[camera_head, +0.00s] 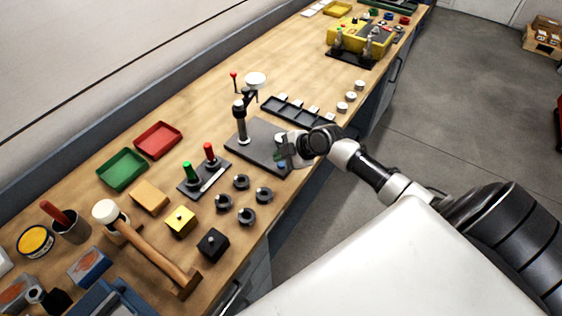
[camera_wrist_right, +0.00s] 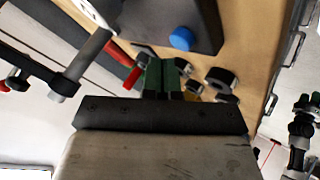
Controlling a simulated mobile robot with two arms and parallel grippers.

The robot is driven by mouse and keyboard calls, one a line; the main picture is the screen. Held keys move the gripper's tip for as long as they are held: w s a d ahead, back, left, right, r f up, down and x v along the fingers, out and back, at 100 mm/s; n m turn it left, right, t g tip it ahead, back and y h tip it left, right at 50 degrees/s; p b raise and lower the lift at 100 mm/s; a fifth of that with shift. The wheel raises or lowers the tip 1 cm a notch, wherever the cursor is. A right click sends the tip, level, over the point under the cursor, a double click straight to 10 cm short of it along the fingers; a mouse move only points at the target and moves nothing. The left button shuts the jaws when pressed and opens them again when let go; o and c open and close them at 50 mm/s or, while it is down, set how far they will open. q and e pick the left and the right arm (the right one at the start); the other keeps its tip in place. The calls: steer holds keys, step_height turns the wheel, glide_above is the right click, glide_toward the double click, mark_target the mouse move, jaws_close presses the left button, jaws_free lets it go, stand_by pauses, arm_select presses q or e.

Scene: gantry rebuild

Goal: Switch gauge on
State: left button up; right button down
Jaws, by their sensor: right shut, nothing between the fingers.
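The gauge (camera_head: 255,80) has a round white face on an arm of a dark post (camera_head: 241,125). The post stands on a grey base plate (camera_head: 250,145). A small blue button (camera_head: 282,165) is at the plate's near edge; it shows larger as a blue cap in the right wrist view (camera_wrist_right: 182,38). My right gripper (camera_head: 281,152) is above the plate's right side, close to the blue button. Its green fingers (camera_wrist_right: 165,76) are shut and empty, and appear apart from the button. My left gripper is not in view.
A dark slotted tray (camera_head: 290,107) lies behind the plate. A holder with green and red handles (camera_head: 203,175) and several black rings (camera_head: 241,182) lie left of it. A hammer (camera_head: 150,250) and blocks are nearer. Bare wood lies left of the post.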

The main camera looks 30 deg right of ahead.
mark_target(281, 166)
steer(key=shift+r+p, duration=1.6)
steer(key=shift+r, duration=1.1)
